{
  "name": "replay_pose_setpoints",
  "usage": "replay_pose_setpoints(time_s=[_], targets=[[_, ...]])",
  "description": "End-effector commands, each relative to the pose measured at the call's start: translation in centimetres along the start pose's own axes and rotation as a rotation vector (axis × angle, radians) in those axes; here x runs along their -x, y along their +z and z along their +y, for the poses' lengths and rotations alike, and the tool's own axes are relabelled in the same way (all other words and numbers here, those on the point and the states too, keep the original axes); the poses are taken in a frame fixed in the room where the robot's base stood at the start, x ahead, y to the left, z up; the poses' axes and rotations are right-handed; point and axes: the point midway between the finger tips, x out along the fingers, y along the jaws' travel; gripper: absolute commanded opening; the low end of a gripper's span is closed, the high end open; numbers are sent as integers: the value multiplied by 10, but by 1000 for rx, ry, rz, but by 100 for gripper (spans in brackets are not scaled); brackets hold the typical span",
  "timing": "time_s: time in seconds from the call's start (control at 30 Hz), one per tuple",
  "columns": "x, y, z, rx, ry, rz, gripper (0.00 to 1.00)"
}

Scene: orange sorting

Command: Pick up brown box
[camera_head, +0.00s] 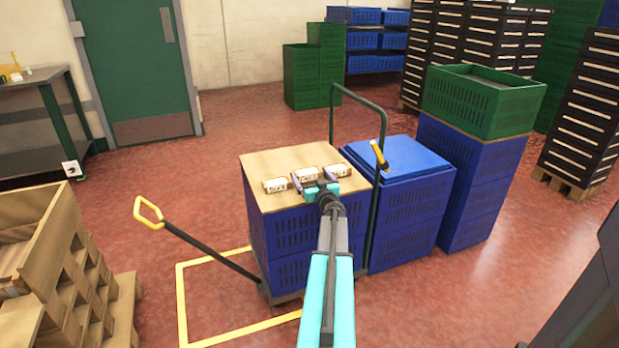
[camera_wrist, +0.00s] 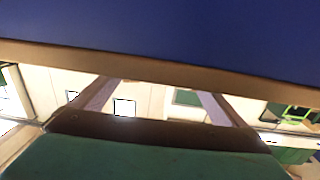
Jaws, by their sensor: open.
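Three small boxes with pale, dark-marked faces sit in a row on a tan board: left (camera_head: 275,185), middle (camera_head: 304,174), right (camera_head: 338,170). I cannot tell which, if any, is the brown box. My gripper (camera_head: 322,189) is at the board (camera_head: 262,165), close in front of the middle and right boxes and partly covering them. In the wrist view, my gripper (camera_wrist: 155,98) has its two fingers wide apart, with no box between them. A blue surface (camera_wrist: 170,35) with a brown edge fills the top of that view.
The board lies on blue crates (camera_head: 283,235) on a cart with a yellow-handled bar (camera_head: 210,250). Blue crates (camera_head: 410,200) and a green crate (camera_head: 480,100) stand to the right. Brown slotted containers (camera_head: 75,270) stand at the left.

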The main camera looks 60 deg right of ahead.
Motion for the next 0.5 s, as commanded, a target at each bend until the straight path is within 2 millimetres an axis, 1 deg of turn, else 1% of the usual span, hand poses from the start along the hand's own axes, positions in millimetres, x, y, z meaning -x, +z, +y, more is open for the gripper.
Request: replay_pose_setpoints(time_s=[0.03,0.2,0.33,0.5], targets=[[-8,2,1,1,0,0,95],[-23,2,1,0,1,-1,95],[-30,1,1,-1,1,-1,95],[-31,1,1,-1,1,-1,95]])
